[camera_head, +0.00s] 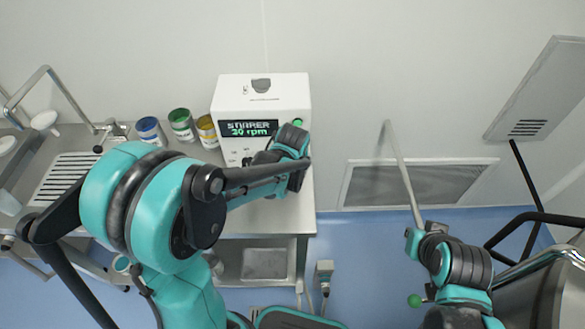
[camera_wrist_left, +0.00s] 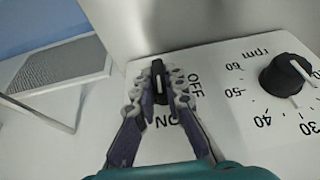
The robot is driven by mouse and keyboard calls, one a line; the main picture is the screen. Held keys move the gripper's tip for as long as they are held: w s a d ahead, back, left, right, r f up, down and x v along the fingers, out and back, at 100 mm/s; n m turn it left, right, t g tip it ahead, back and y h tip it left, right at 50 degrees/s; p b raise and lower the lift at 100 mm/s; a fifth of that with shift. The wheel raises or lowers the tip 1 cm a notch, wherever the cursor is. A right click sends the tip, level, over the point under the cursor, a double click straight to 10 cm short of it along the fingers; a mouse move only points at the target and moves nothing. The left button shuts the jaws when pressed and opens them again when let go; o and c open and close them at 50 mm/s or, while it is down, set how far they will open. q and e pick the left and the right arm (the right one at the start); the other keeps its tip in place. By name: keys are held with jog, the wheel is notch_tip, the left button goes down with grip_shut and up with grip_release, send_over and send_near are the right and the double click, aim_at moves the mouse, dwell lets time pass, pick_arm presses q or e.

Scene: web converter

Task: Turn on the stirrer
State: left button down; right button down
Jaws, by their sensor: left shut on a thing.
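The stirrer (camera_head: 262,92) is a white box on the steel bench, its dark screen lit green with "STIRRER 20 rpm". In the left wrist view its panel has a small black switch knob (camera_wrist_left: 158,82) with a white line, beside the words OFF and ON. My left gripper (camera_wrist_left: 160,92) has its fingers on both sides of this knob and is shut on it. In the head view my left arm covers the lower front of the stirrer, hiding the knob. My right arm (camera_head: 465,265) is at the lower right, away from the stirrer; its fingers cannot be made out.
A larger black rpm dial (camera_wrist_left: 285,75) sits to the right of the switch knob. Blue (camera_head: 150,130), green (camera_head: 181,124) and yellow (camera_head: 206,130) labelled jars stand left of the stirrer. A sink (camera_head: 65,178) is at the far left. A pale pole (camera_head: 402,170) stands near my right arm.

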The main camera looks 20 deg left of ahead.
pick_arm(q)
jog(key=c, duration=1.6)
grip_release()
jog(key=shift+s+d, duration=0.1)
